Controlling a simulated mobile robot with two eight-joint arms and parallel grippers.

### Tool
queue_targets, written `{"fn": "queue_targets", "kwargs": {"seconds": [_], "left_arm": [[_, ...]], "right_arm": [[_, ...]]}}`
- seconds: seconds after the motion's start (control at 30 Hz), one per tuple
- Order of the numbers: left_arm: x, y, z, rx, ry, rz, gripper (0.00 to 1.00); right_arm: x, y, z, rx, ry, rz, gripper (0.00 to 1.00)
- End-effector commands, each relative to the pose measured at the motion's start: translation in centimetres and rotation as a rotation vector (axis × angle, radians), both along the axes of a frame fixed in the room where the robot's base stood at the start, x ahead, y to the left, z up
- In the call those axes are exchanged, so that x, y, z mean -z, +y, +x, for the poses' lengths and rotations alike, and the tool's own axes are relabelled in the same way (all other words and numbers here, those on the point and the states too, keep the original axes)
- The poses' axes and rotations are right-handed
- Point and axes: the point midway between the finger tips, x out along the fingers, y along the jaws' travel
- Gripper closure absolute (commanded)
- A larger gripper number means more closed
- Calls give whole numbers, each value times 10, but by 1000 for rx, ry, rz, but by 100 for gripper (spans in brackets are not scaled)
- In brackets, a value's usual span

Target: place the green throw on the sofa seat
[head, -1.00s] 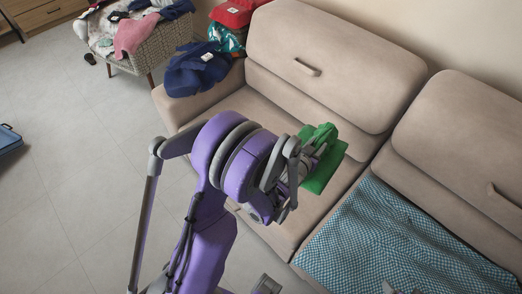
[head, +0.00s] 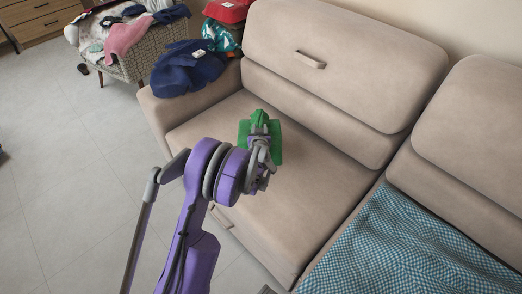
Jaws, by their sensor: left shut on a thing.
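The green throw (head: 275,143) is a small folded bundle held at the end of my left arm. My left gripper (head: 260,127) is shut on it, with a fold of it standing up above the fingers. The throw shows over the left seat of the beige sofa (head: 305,190). Whether it touches the seat or hangs above it, I cannot tell. Part of the throw is hidden behind my gripper. My right gripper is not in view.
A blue checked cloth (head: 405,245) covers the right seat. A dark blue garment (head: 187,68) lies over the left armrest. A patterned chair (head: 150,58) heaped with clothes stands at the back left. The middle of the left seat is clear.

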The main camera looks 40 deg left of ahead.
Motion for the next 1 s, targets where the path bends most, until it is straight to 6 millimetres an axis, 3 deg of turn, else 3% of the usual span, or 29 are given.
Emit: {"fn": "queue_targets", "kwargs": {"seconds": [0.1,0.37,0.6,0.97,1.0], "left_arm": [[24,-1,1,2,0,0,100],[44,-1,0,3,-1,-1,100],[74,-1,0,3,0,0,100],[78,-1,0,3,0,0,100],[78,-1,0,2,0,-1,57]], "right_arm": [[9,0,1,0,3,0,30],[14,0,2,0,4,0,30],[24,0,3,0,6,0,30],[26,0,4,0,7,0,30],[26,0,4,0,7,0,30]]}}
